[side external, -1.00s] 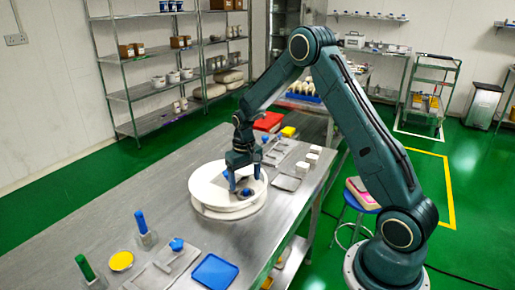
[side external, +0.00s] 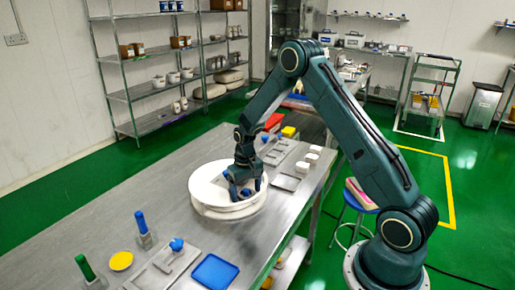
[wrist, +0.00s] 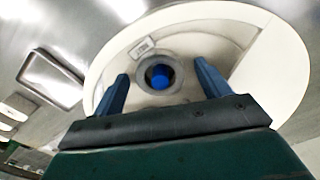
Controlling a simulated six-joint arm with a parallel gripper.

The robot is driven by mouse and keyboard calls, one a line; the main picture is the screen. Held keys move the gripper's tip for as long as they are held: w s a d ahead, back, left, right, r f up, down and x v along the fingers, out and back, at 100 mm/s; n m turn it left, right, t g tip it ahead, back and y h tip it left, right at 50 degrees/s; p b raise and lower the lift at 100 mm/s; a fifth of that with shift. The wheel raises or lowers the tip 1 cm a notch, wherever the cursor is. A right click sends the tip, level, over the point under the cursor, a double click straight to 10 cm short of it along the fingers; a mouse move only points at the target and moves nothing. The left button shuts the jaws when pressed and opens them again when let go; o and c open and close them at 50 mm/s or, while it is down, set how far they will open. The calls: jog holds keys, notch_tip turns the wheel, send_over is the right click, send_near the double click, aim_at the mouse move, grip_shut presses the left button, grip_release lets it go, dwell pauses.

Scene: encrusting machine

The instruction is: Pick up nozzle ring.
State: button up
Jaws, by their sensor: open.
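A round white turntable-like disc (side external: 200,194) sits on the steel table. In the wrist view the white disc (wrist: 105,65) fills the upper middle. At its centre is a grey ring (wrist: 146,60) around a dark opening with a blue round part (wrist: 160,77) inside; I take the grey ring for the nozzle ring. My gripper (side external: 245,190) is low over the disc, pointing down. In the wrist view my gripper (wrist: 160,68) is open, with one blue finger on each side of the ring and visible gaps between. In the side view the fingers largely hide the ring.
A blue tray (side external: 214,271), a yellow dish (side external: 121,261) and blue- and green-handled tools stand at the table's near end. White blocks (side external: 308,158) and a grey tray (side external: 287,182) lie right of the disc. The table left of the disc is clear.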

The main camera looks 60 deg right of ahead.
jog(key=c, duration=1.1)
jog(key=shift+r, duration=0.15)
notch_tip(320, 180, up, 20)
dwell(0.5)
